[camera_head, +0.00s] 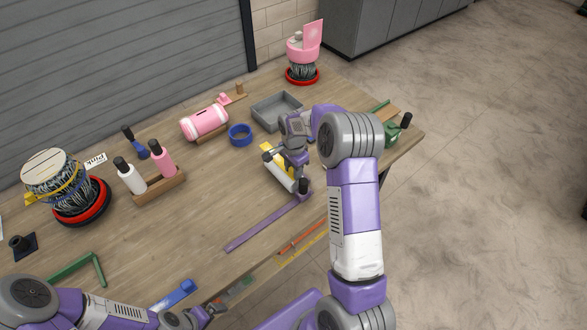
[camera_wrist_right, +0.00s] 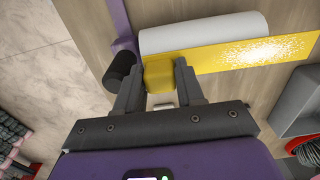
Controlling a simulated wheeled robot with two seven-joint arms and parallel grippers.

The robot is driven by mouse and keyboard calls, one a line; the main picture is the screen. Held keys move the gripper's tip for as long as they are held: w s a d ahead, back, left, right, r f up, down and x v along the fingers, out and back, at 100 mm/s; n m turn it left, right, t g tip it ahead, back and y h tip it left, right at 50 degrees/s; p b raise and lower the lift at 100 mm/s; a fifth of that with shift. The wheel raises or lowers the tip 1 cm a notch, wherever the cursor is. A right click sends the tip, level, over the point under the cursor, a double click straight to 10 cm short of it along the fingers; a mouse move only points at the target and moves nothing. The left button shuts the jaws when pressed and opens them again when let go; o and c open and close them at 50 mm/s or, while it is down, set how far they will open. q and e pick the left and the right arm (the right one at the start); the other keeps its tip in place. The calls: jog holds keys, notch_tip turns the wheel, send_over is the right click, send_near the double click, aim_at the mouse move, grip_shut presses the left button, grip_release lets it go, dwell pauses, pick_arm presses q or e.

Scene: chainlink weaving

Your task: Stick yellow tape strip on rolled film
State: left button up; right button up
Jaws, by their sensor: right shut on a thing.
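The rolled film (camera_head: 281,177) is a white cylinder lying on the table; it also shows in the right wrist view (camera_wrist_right: 205,35). The yellow tape strip (camera_wrist_right: 250,53) runs along the near side of the roll and overlaps its edge in the right wrist view; whether it is stuck cannot be told. A bit of yellow shows in the head view (camera_head: 266,148). My right gripper (camera_wrist_right: 158,82) is shut on the strip's thicker yellow end, close beside the roll. My left gripper (camera_head: 202,314) is at the bottom edge of the head view; its jaws are unclear.
A grey tray (camera_head: 277,109) and a blue tape ring (camera_head: 240,134) stand behind the roll. A purple bar (camera_head: 262,226) lies in front. A pink roll (camera_head: 204,122), a bottle rack (camera_head: 160,190) and a wire spool (camera_head: 80,200) are left. The front middle is mostly clear.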

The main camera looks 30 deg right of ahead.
jog(key=o, duration=1)
jog(key=shift+o, duration=0.5)
notch_tip(320, 180, up, 7)
jog(key=shift+f, duration=0.1)
jog(key=shift+w+r, duration=0.1)
jog(key=shift+r, duration=0.35)
